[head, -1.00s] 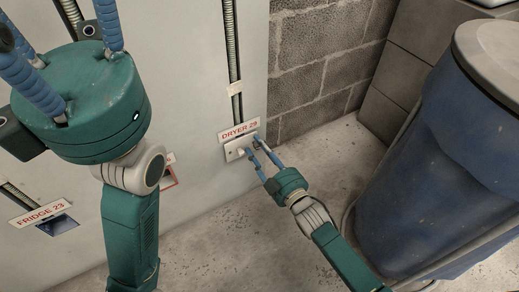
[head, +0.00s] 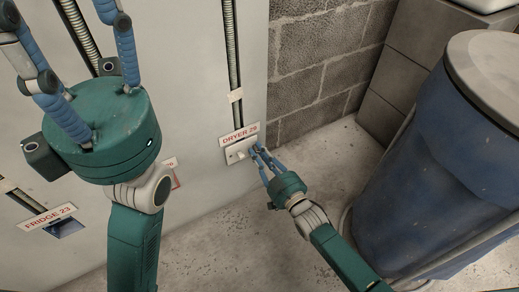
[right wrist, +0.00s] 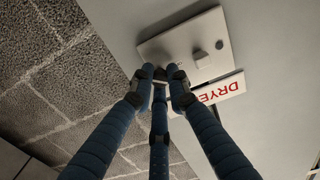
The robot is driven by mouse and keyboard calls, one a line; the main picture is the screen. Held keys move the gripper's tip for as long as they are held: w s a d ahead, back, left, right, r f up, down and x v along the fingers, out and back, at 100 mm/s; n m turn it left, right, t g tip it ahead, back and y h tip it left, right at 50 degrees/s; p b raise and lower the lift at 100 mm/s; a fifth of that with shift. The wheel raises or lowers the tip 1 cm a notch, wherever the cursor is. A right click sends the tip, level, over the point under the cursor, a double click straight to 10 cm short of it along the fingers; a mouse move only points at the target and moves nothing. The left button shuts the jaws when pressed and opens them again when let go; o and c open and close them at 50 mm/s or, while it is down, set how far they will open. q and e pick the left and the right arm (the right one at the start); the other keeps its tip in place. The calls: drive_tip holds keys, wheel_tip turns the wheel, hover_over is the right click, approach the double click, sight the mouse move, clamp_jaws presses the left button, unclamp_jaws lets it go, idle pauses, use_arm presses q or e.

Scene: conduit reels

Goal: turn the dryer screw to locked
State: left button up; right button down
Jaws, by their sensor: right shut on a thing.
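The dryer plate (head: 236,151) is a small pale plate on the white wall panel, under the red-lettered DRYER 29 label (head: 239,135). My right gripper (head: 257,153) reaches the right end of the plate in the head view. In the right wrist view its fingertips (right wrist: 160,76) are closed together at the plate's edge, shut on the dryer screw, which they mostly hide. My left gripper (head: 70,60) is raised at the upper left, its fingertips partly cut off.
A large blue bin (head: 440,175) with a grey lid stands at the right, close to my right arm. A conduit (head: 232,60) runs down to the dryer plate. A FRIDGE 23 label (head: 47,216) is at the lower left. The concrete floor between is clear.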

drive_tip(key=m, duration=0.2)
drive_tip(key=m+p, duration=0.1)
drive_tip(key=m, duration=0.2)
drive_tip(key=shift+r+m+p, duration=0.2)
drive_tip(key=shift+m+p, duration=0.1)
drive_tip(key=m, duration=0.5)
drive_tip(key=shift+d, duration=0.1)
drive_tip(key=shift+w+m, duration=0.1)
drive_tip(key=shift+m, duration=0.2)
drive_tip(key=c, duration=1.7)
unclamp_jaws()
drive_tip(key=shift+d, duration=0.1)
drive_tip(key=shift+o, duration=0.2)
drive_tip(key=shift+f, duration=0.1)
drive_tip(key=shift+s, duration=0.25)
drive_tip(key=v, duration=1.1)
drive_tip(key=shift+s+d, duration=0.2)
drive_tip(key=shift+s, duration=0.05)
